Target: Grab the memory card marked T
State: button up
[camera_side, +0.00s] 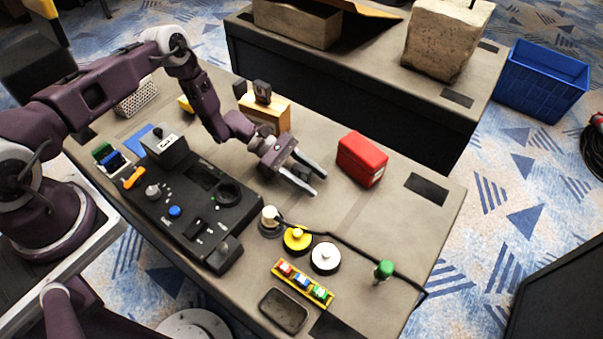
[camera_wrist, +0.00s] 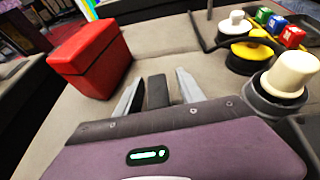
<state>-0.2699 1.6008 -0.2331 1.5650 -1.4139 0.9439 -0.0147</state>
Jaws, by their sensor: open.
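My gripper (camera_side: 319,184) is open above the table, its two grey fingers pointing right. Small red (camera_side: 286,268), blue (camera_side: 303,281) and green (camera_side: 320,292) blocks with whitish marks sit in a yellow rack (camera_side: 292,289) near the table's front. The wrist view shows the red (camera_wrist: 292,37), blue (camera_wrist: 277,23) and green (camera_wrist: 263,15) blocks at upper right. Their marks are too small to read, so I cannot tell which thing is marked T.
A red box (camera_side: 362,159) stands right of my gripper. A black control panel (camera_side: 195,205) lies to its left. A cream knob (camera_side: 270,216), yellow disc (camera_side: 297,238), white disc (camera_side: 326,257) and black cable (camera_side: 350,245) lie between gripper and rack. A black tray (camera_side: 283,310) is in front.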

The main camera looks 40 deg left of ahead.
grip_shut()
